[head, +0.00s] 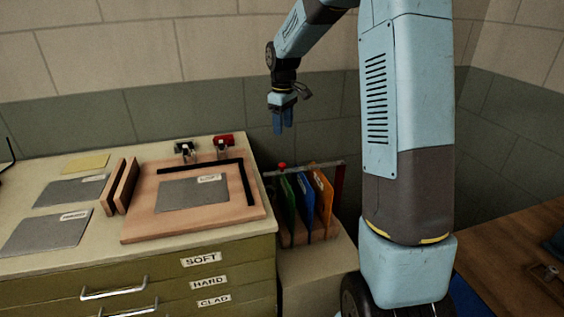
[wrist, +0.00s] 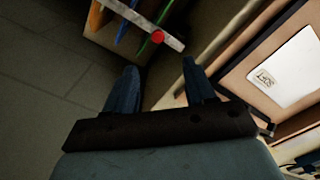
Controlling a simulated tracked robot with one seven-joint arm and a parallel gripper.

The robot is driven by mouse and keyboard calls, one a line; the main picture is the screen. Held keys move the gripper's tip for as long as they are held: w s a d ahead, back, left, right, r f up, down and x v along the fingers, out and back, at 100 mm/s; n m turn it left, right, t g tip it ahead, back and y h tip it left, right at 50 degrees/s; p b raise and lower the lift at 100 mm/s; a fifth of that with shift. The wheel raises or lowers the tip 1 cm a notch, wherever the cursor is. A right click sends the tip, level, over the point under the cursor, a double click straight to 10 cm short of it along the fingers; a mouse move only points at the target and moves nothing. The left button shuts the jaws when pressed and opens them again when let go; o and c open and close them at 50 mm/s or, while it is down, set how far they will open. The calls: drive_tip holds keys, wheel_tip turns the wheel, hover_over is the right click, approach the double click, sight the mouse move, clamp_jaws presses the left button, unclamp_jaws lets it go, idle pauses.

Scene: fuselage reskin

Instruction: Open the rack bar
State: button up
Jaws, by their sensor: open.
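The rack bar (head: 304,168) is a grey strip running across the top of a small rack, with a red knob (head: 282,165) near its left end. In the wrist view the bar (wrist: 135,15) and its red knob (wrist: 157,37) show beyond my fingertips. The rack (head: 287,240) holds upright green, blue and orange panels behind the bar. My gripper (head: 284,125) points down with blue fingers, above and apart from the bar, near the back wall. In the wrist view my gripper (wrist: 160,78) is open, with nothing between its fingers.
Left of the rack is a drawer cabinet (head: 180,262) labelled SOFT, HARD and CLAD. On it lie a wooden board (head: 140,222) with a grey sheet (head: 192,194) and black strips, two clamps (head: 222,142) and loose sheets. A wooden table (head: 520,250) stands at the right.

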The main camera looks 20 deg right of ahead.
sight(282, 164)
drive_tip(key=f, duration=0.5)
drive_tip(key=w+f, duration=0.1)
drive_tip(key=f, duration=0.9)
drive_tip(key=shift+w+f, duration=0.15)
drive_tip(key=shift+c, duration=0.3)
clamp_jaws()
